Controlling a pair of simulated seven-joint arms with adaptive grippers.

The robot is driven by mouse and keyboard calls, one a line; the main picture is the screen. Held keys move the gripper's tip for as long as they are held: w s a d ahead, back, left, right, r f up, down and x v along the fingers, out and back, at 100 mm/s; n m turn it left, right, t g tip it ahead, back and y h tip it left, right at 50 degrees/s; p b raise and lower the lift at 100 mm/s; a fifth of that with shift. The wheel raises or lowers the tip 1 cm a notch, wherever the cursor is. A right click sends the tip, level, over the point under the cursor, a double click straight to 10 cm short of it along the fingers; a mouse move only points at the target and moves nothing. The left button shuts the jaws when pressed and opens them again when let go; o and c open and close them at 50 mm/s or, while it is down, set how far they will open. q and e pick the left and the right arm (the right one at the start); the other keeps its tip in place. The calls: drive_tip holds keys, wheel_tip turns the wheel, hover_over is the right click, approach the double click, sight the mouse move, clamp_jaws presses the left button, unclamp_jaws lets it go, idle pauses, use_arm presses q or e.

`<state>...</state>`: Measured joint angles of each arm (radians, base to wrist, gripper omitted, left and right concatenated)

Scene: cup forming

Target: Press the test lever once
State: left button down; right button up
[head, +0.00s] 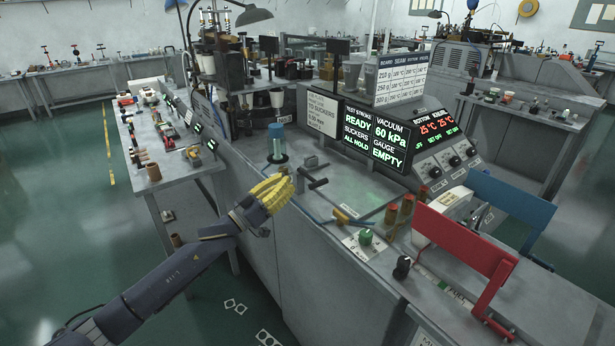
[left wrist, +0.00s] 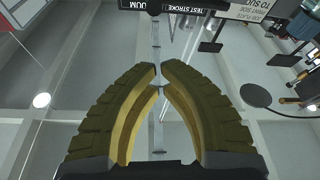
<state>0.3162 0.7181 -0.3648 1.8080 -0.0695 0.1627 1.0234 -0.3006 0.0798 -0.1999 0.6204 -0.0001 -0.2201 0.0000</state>
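A black T-shaped lever (head: 316,183) stands on the grey machine top in the head view, in front of the test stroke display; I take it to be the test lever. My left gripper (head: 284,184), with yellow fingers, is just left of this lever, apart from it as far as I can tell. In the left wrist view the two ribbed fingertips (left wrist: 159,72) meet or nearly meet, with nothing seen held between them. My right gripper is not in view.
The display (head: 376,137) reads TEST STROKE READY and GAUGE EMPTY. A blue-topped clear cylinder (head: 277,143) stands behind my gripper. A green knob (head: 365,237), a red frame (head: 464,240) and a blue frame (head: 510,200) are to the right. A side bench (head: 180,170) stands left.

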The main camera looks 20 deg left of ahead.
use_arm(q)
wheel_tip(320, 180, up, 3)
hover_over(314, 182)
drive_tip(key=a, duration=0.1)
drive_tip(key=shift+d+f, duration=0.2)
drive_tip(key=shift+f, duration=0.85)
drive_tip(key=shift+s+d+f, duration=0.1)
drive_tip(key=shift+f, duration=0.7)
drive_tip(key=f+m+h, duration=0.1)
drive_tip(key=m, duration=0.1)
drive_tip(key=f+m+g, duration=0.1)
drive_tip(key=f+m, duration=0.1)
drive_tip(key=m, duration=0.1)
drive_tip(key=shift+s+d+f+h, duration=0.15)
drive_tip(key=shift+d+h, duration=0.05)
drive_tip(key=shift+h, duration=0.2)
drive_tip(key=shift+f+m, duration=0.3)
drive_tip(key=shift+f, duration=0.55)
